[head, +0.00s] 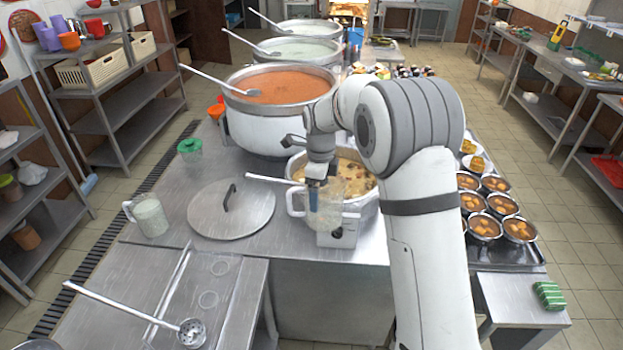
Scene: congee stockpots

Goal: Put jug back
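A clear plastic jug (330,209) hangs upright, or nearly so, in front of the pot of congee (352,172), with its handle at the left. My gripper (314,196) is at the jug's upper left part, near the handle, and appears shut on it. The arm and jug hide parts of the fingers, so the exact grip is hard to see. The jug overlaps the white burner box (338,238) under the pot and seems raised off the counter. A second clear jug (150,216) with whitish contents stands on the counter's left side.
A round lid (231,209) lies on the steel counter between the jugs. A large stockpot of orange congee (275,122) stands behind it with a ladle. A green-lidded container (190,150) is at the left. Filled bowls (484,226) crowd the right.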

